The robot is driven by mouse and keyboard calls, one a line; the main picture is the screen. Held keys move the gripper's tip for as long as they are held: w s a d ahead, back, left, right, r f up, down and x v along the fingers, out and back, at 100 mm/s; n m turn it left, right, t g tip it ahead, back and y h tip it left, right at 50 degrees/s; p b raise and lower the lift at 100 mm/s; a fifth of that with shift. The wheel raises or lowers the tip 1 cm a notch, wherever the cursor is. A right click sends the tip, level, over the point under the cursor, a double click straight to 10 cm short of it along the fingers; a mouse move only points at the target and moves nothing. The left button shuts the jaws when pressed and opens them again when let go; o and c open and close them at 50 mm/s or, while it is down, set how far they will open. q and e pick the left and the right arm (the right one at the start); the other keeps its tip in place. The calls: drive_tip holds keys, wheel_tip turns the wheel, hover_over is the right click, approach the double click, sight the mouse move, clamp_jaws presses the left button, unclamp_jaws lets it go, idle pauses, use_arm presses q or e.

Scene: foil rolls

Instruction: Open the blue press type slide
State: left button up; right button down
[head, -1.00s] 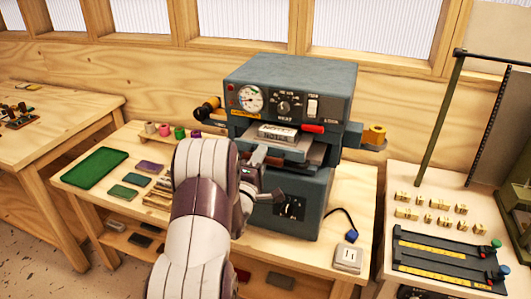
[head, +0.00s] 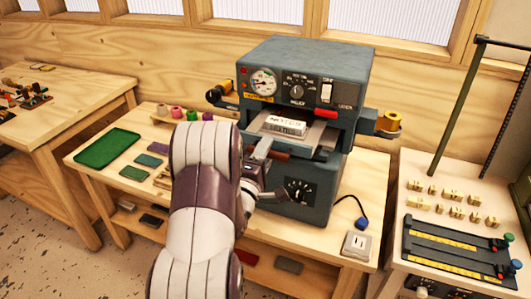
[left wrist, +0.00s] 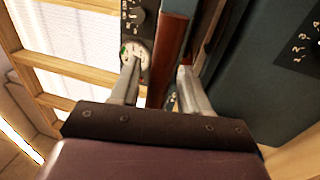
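The blue press (head: 345,72) stands on the wooden bench, with dials on its front. Its type slide holds a pale block with lettering (head: 285,123) in the opening. A reddish-brown bar (head: 278,153), apparently the slide's handle, runs across the front below the block. My left gripper (head: 262,150) is at this bar's left part, its forearm covering the bench in front. In the left wrist view the two fingers (left wrist: 160,85) are apart, with the reddish-brown bar (left wrist: 171,45) in the gap between them. I cannot tell whether they touch it. My right gripper is not in view.
A red-handled lever (head: 326,113) sits at the right of the opening. A green tray (head: 107,148) and small coloured spools (head: 177,112) lie left on the bench. A right-hand table holds brass pieces (head: 451,194) and a black rail fixture (head: 455,248).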

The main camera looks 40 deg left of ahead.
use_arm(q)
drive_tip(key=b+v, duration=0.3)
drive_tip(key=v, duration=0.9)
drive_tip(key=shift+s, duration=0.3)
drive_tip(key=shift+f, duration=0.1)
